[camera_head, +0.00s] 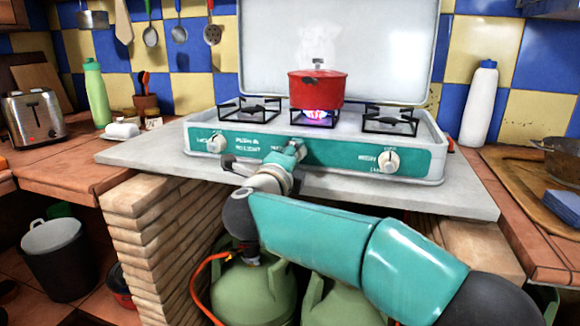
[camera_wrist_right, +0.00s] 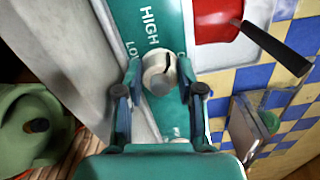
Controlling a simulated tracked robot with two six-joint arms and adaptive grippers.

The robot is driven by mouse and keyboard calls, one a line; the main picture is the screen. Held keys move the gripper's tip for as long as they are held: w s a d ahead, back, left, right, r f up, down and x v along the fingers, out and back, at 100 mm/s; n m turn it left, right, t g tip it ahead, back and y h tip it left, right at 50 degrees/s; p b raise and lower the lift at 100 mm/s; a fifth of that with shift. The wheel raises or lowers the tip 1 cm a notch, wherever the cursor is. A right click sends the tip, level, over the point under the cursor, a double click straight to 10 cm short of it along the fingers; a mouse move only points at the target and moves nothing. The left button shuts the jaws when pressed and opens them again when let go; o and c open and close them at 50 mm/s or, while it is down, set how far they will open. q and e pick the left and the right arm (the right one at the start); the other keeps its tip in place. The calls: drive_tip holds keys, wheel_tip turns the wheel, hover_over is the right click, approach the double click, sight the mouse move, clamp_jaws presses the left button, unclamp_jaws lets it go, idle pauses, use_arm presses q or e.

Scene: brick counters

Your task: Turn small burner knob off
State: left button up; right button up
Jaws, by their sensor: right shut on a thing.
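The stove (camera_head: 410,168) has a teal front panel with a white knob at the left (camera_head: 217,143), another at the right (camera_head: 388,161) and a middle knob (camera_wrist_right: 156,72). My right gripper (camera_head: 287,158) is at the middle knob and mostly hides it in the head view. In the right wrist view its fingers are shut on the knob from both sides. The knob's dark mark points to the upper right, near "HIGH" and "LOW" lettering. A purple flame (camera_head: 318,117) burns under a red pot (camera_head: 318,89) on the middle burner. My left gripper is not in view.
The stove stands on a grey slab (camera_head: 150,156) with its white lid (camera_head: 340,45) raised behind. Green gas cylinders (camera_head: 250,290) stand below. A green bottle (camera_head: 97,95) and toaster (camera_head: 35,118) are left; a white bottle (camera_head: 478,105) is right.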

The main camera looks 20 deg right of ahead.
drive_tip(key=m+b, duration=0.2)
drive_tip(key=m, duration=0.1)
drive_tip(key=f+m+b, duration=0.1)
drive_tip(key=m+b, duration=0.1)
drive_tip(key=m, duration=0.1)
drive_tip(key=shift+a, duration=0.1)
drive_tip(key=m+b, duration=0.2)
drive_tip(key=m, duration=0.2)
drive_tip(key=shift+r+m+b, duration=0.15)
drive_tip(key=shift+m+b, duration=0.15)
drive_tip(key=shift+b, duration=0.05)
drive_tip(key=o, duration=1.1)
drive_tip(key=shift+w, duration=0.1)
drive_tip(key=shift+o, duration=0.2)
drive_tip(key=shift+r, duration=0.2)
drive_tip(key=shift+s+a, duration=0.15)
drive_tip(key=shift+s, duration=0.25)
drive_tip(key=v, duration=1.1)
